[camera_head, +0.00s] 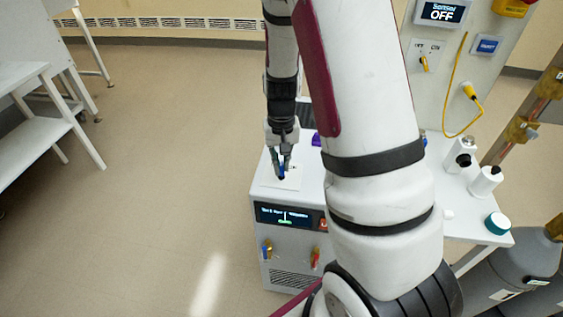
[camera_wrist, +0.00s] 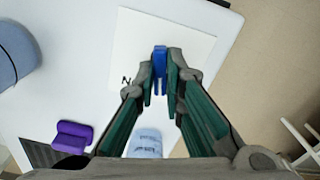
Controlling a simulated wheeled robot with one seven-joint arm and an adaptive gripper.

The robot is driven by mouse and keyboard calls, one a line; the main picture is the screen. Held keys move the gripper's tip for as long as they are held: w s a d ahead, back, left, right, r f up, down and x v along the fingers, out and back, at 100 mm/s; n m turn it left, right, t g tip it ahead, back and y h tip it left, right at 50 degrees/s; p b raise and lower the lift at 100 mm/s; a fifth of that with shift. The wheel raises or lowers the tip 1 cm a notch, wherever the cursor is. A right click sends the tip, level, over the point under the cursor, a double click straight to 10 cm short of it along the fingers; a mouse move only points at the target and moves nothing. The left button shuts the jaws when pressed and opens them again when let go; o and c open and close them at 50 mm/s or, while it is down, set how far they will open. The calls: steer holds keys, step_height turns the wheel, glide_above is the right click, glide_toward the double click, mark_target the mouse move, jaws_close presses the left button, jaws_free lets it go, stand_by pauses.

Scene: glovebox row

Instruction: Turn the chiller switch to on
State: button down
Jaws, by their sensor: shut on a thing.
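The chiller (camera_head: 259,234) is a white box with a dark display (camera_head: 283,215) on its front. On its top lies a white plate (camera_head: 290,184) with a blue switch handle (camera_wrist: 159,62). My gripper (camera_head: 283,168) points down at the plate and is shut on the blue handle. In the wrist view my gripper (camera_wrist: 160,72) has its fingertips on both sides of the handle. The plate (camera_wrist: 135,48) shows a dark letter N left of the fingers; other markings are hidden or unreadable.
A purple block (camera_wrist: 73,136) and a blue-grey cylinder (camera_wrist: 12,58) stand left in the wrist view. A panel with a sensor display (camera_head: 441,12) reading OFF and a yellow cable (camera_head: 456,75) is at right. Bottles (camera_head: 485,181) stand near it.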

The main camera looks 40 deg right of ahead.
mark_target(281, 166)
steer(key=shift+m, duration=1.5)
steer(key=c, duration=1.7)
jaws_free()
step_height(281, 166, up, 12)
steer(key=shift+r, duration=0.1)
